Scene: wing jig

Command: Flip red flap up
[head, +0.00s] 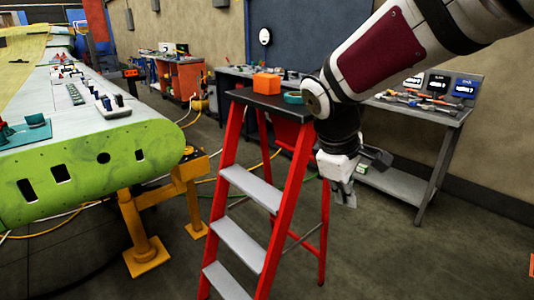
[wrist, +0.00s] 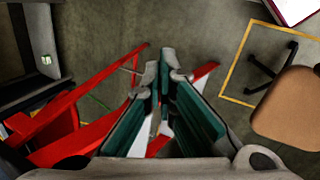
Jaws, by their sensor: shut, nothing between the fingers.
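No part is clearly recognisable as the red flap. Small red parts stand on the wing (head: 95,160); one red piece (head: 5,131) sits by a teal block at the left edge of the head view, too small to make out as a flap. My gripper (head: 343,198) hangs below my arm to the right of the red stepladder, well away from the wing. In the wrist view my gripper (wrist: 167,62) is shut, with nothing between its fingers, pointing down over the ladder and floor.
The red stepladder (head: 231,150) stands between my gripper and the wing, with an orange box (head: 266,83) and a teal ring (head: 293,97) on top. A grey workbench (head: 410,185) stands behind at right. A tan-seated chair (wrist: 290,108) shows in the wrist view.

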